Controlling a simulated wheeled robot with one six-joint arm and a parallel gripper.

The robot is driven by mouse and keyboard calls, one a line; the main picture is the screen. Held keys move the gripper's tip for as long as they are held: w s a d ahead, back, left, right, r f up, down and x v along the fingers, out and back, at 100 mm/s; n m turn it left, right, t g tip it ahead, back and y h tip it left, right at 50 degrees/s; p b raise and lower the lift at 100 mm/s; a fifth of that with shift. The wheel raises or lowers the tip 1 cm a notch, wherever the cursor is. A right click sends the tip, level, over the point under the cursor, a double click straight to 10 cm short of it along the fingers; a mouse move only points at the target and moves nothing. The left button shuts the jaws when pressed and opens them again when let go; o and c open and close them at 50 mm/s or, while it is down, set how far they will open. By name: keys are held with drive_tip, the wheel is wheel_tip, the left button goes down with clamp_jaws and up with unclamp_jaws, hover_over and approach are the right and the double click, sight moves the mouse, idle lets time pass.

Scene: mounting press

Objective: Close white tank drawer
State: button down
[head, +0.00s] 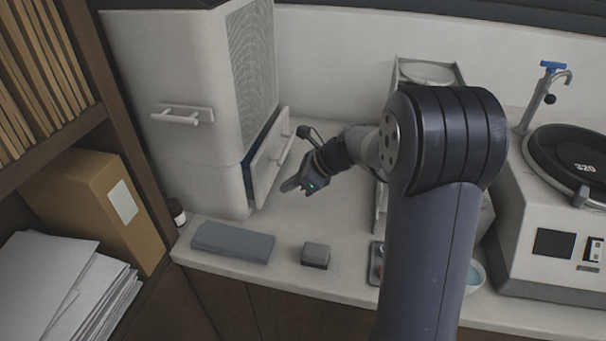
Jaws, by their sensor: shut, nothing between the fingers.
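The white cabinet-like tank (170,80) stands at the back left of the counter. Its drawer (270,155) is at the lower right side, and the light front panel stands out from the body with a dark gap behind it, so it is partly open. My gripper (285,187) is shut and empty, just in front of the drawer's lower part, above the counter. I cannot tell whether it touches the drawer front. My arm comes in from the right.
A blue-grey slab (233,242) and a small grey block (315,255) lie near the counter's front edge. A tray (400,70) is behind my arm. A grinder marked 320 (550,235) stands at right. A small dark bottle (178,212) is beside the tank.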

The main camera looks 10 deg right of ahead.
sight(259, 181)
drive_tip(key=shift+w+a+f+p, duration=0.15)
drive_tip(key=shift+w+a, duration=0.15)
drive_tip(key=shift+a, duration=0.5)
drive_tip(key=shift+w+a+f+p, duration=0.1)
drive_tip(key=shift+w+a+f, duration=0.2)
drive_tip(key=shift+a, duration=0.45)
drive_tip(key=shift+w+a+f+p, duration=0.15)
drive_tip(key=shift+w+a, duration=0.2)
drive_tip(key=shift+a, duration=0.45)
drive_tip(key=shift+r, duration=0.1)
drive_tip(key=a, duration=0.1)
drive_tip(key=w+a+p, duration=0.1)
drive_tip(key=a, duration=0.1)
drive_tip(key=shift+w+r, duration=0.1)
drive_tip(key=shift+d, duration=0.1)
